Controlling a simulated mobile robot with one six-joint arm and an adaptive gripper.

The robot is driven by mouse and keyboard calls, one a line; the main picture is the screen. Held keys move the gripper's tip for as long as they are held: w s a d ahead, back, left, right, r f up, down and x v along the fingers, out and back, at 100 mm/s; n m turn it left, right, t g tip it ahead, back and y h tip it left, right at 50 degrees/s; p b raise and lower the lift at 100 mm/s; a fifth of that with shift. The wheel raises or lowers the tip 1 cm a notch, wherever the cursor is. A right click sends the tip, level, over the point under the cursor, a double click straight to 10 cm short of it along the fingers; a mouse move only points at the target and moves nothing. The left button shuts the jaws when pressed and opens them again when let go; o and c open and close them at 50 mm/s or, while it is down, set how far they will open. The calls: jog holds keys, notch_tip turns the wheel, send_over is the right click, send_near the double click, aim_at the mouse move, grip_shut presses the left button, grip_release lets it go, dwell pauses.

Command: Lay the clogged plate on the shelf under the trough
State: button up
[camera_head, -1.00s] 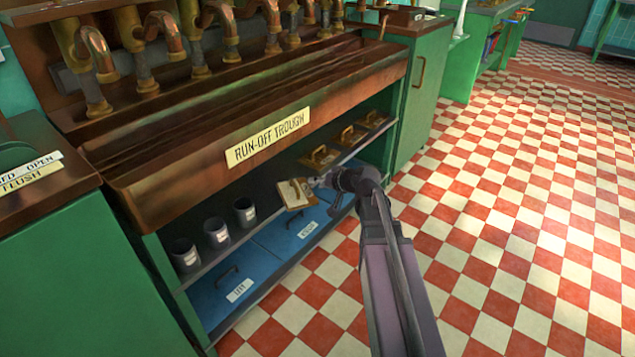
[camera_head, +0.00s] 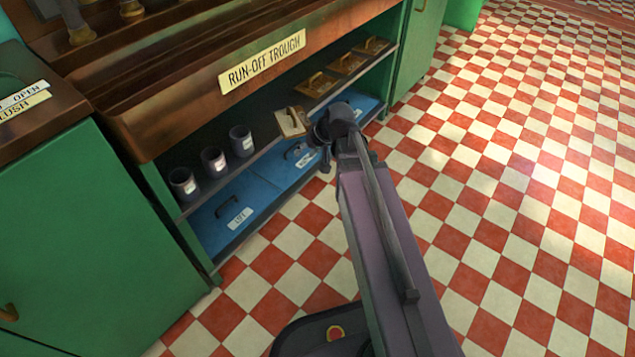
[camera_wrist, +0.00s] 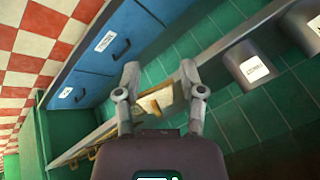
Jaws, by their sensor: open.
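The clogged plate (camera_head: 291,122), a pale-faced square plate with a handle, lies on the shelf (camera_head: 262,146) under the run-off trough (camera_head: 240,60), between the cups and the other plates. In the wrist view the plate (camera_wrist: 160,99) shows between my fingers, with its handle across it. My gripper (camera_wrist: 158,84) is open, its two fingers spread to either side of the plate. In the head view my wrist hides most of the gripper, just in front of the shelf edge. I cannot tell whether the fingers touch the plate.
Several dark cups (camera_head: 214,161) stand left of the plate on the shelf. Several brass-coloured plates with handles (camera_head: 344,64) lie to its right. The checkered floor (camera_head: 500,180) is clear.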

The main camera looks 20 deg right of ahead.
jog(key=s+f+g+h, duration=0.2)
jog(key=s+g+h, duration=0.2)
jog(key=s, duration=0.7)
jog(key=shift+d+f, duration=0.15)
jog(key=shift+f, duration=0.25)
jog(key=shift+w, duration=0.1)
jog(key=shift+r, duration=0.15)
jog(key=c, duration=0.6)
jog(key=shift+r+p, duration=0.3)
jog(key=shift+p, duration=0.1)
grip_shut()
notch_tip(320, 180, up, 5)
jog(key=p, duration=0.5)
